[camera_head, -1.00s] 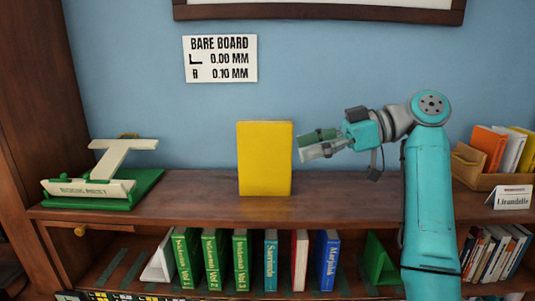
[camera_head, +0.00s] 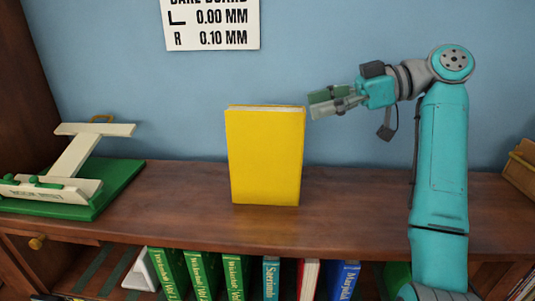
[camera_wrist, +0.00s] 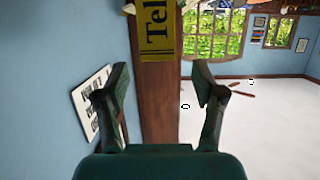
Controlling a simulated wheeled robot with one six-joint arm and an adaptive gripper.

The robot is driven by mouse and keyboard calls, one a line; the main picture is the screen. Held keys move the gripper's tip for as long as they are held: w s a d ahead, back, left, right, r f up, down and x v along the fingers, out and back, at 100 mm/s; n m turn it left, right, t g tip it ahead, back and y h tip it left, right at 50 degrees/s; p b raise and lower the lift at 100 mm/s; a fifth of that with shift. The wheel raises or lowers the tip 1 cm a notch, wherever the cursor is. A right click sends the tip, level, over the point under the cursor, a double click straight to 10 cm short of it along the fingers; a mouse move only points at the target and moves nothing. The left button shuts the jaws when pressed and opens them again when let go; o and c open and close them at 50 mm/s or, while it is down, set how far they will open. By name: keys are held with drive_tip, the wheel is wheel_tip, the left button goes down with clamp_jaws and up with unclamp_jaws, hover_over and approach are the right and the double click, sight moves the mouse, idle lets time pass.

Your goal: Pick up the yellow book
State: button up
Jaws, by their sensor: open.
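The yellow book (camera_head: 265,158) stands upright on the wooden top of the bookcase, its broad cover facing the head camera. My gripper (camera_head: 316,106) is open and empty, just right of the book's upper right corner, at about the height of its top edge. In the wrist view, the fingertips of my gripper (camera_wrist: 163,84) are spread wide with nothing between them. The book's yellow spine (camera_wrist: 157,32), with dark lettering that reads "Tel", shows beyond them at the top of that view. The book's lower part is not clear there.
A green and white stand (camera_head: 75,175) sits left of the book on the same wooden top (camera_head: 350,205). Several books fill the shelf below, including a blue one (camera_head: 342,280). A wooden box (camera_head: 522,168) is at the right edge. The wall sign (camera_head: 211,25) hangs behind.

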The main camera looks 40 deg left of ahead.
sight(299, 109)
drive_tip(key=x, duration=0.4)
drive_tip(key=shift+s+a+f, duration=0.1)
drive_tip(key=shift+a+f, duration=0.05)
drive_tip(key=shift+a, duration=0.05)
drive_tip(key=shift+f+x, duration=0.2)
drive_tip(key=shift+x, duration=1.1)
drive_tip(key=shift+f+x, duration=0.2)
drive_tip(key=shift+x, duration=1.1)
drive_tip(key=shift+d, duration=0.1)
drive_tip(key=shift+c, duration=0.3)
drive_tip(key=shift+r, duration=0.1)
clamp_jaws()
